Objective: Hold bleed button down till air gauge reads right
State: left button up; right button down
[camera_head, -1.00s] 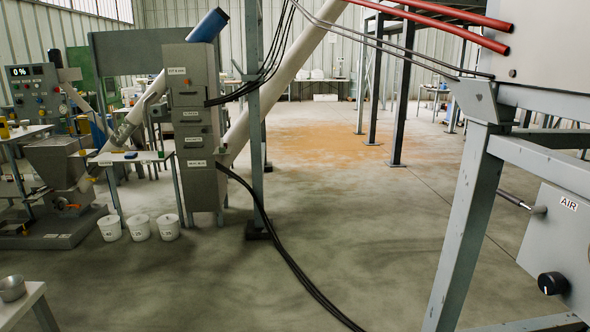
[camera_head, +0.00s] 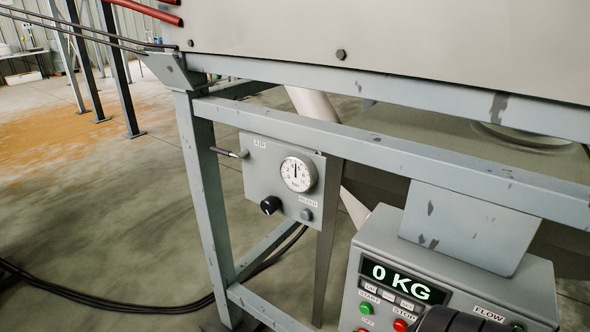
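The grey air panel (camera_head: 262,172) hangs on the frame near the middle of the view. Its round white air gauge (camera_head: 298,173) has a dark needle pointing about straight up; the numbers are too small to read. Below the gauge, under a small blurred label, is a round grey button (camera_head: 306,214), apparently the bleed button. Nothing touches it. A black knob (camera_head: 270,205) sits to its left.
A control box (camera_head: 385,245) at lower right shows 0 KG, with green and red buttons. Grey frame beams (camera_head: 390,150) cross above the air panel, and a post (camera_head: 205,200) stands at its left. A short lever (camera_head: 230,153) sticks out left. Black hoses (camera_head: 110,307) lie on the floor.

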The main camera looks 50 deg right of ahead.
aim_at(306, 215)
jog(key=z, duration=1.5)
